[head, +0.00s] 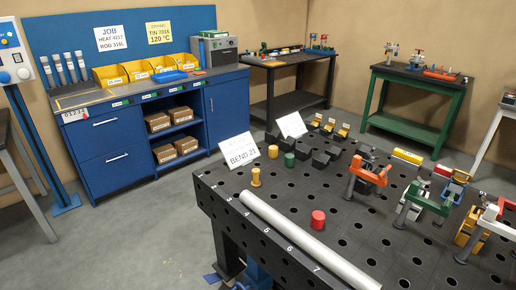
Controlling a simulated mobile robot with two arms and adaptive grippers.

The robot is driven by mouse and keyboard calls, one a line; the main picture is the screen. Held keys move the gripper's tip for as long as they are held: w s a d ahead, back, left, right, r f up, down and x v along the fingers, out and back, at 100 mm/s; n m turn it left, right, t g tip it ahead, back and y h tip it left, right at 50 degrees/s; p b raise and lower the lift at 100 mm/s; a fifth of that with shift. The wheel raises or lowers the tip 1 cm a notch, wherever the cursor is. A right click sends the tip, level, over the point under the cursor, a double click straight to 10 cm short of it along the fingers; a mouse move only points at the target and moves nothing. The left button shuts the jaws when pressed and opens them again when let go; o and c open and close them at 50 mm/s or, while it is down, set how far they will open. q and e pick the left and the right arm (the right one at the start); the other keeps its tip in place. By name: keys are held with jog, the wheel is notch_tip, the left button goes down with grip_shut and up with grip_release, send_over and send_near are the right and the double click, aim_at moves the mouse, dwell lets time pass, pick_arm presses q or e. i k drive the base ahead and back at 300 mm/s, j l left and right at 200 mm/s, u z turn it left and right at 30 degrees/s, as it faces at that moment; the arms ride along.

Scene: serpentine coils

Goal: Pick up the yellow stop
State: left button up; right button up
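The yellow stop (256,177) is a small upright peg with a wider top. It stands on the dark perforated table (330,262), near its left edge and behind the far end of a long grey tube. Neither of my grippers shows in the head view.
The grey tube (300,240) lies along the table's front left edge. A sign (238,150) is behind the yellow stop. Several clamps, one orange (369,174), stand at the right.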

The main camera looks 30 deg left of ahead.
aim_at(273, 149)
jog(key=u, duration=0.9)
